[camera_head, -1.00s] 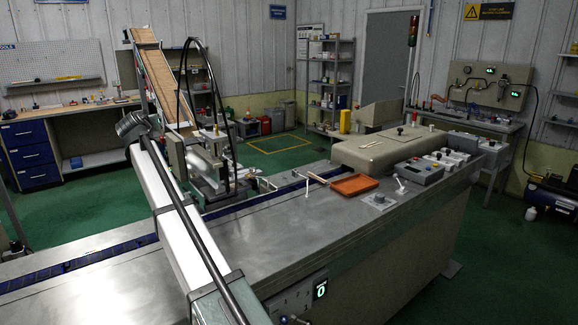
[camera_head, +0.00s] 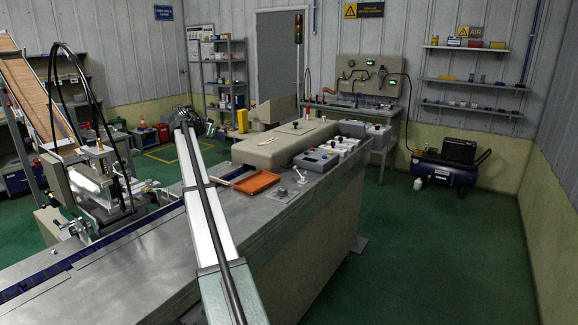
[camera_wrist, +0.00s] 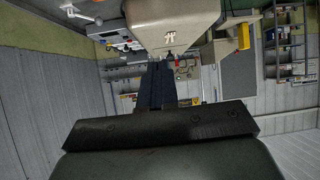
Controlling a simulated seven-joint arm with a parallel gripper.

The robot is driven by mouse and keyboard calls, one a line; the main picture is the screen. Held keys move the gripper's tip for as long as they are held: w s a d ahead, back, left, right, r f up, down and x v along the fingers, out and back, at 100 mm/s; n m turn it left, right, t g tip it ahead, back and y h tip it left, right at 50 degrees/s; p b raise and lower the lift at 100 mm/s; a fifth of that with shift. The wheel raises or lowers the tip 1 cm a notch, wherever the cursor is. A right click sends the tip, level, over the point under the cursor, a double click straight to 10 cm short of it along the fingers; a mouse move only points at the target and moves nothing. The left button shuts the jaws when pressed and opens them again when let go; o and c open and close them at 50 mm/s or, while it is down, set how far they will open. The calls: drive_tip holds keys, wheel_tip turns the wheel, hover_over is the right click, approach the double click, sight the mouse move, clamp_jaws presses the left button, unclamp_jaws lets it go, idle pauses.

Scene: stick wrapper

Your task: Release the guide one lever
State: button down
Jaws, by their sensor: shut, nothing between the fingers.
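My gripper (camera_head: 183,118) is at the far end of my raised arm, above the steel bench (camera_head: 140,262) in the head view. In the wrist view its dark fingers (camera_wrist: 156,86) are together, with nothing seen between them. A small lever with a pale handle (camera_head: 300,176) stands on a plate on the bench, right of the orange tray; my gripper is apart from it. I cannot tell whether this is the guide one lever, as no label is readable. The wrapping unit (camera_head: 100,180) with black hoses stands at the left beside the blue belt (camera_head: 75,262).
The orange tray (camera_head: 257,182) lies on the bench near a beige cover (camera_head: 285,145), which also shows in the wrist view (camera_wrist: 165,22). A grey control box (camera_head: 317,160) stands to its right. The near bench top is mostly clear.

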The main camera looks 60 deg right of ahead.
sight(294, 167)
drive_tip(key=s+d+f+m+g+y, duration=0.1)
drive_tip(key=s+d+f, duration=0.4)
drive_tip(key=d, duration=0.3)
drive_tip(key=s+d+f+m+g+y, duration=0.1)
drive_tip(key=s+d+f+m, duration=0.1)
drive_tip(key=s+d+f, duration=0.4)
drive_tip(key=s+d+f+m+g, duration=0.2)
drive_tip(key=s+d+f, duration=0.3)
drive_tip(key=d, duration=0.6)
drive_tip(key=shift+s+d+f+y, duration=0.25)
drive_tip(key=shift+s+f+y, duration=0.15)
drive_tip(key=shift+f, duration=0.05)
drive_tip(key=shift+d, duration=0.1)
drive_tip(key=shift+s+d, duration=0.25)
drive_tip(key=shift+d, duration=0.7)
drive_tip(key=shift+a, duration=0.1)
drive_tip(key=shift+a, duration=0.7)
drive_tip(key=w+d+v, duration=0.1)
drive_tip(key=w+v, duration=0.1)
drive_tip(key=v, duration=1.2)
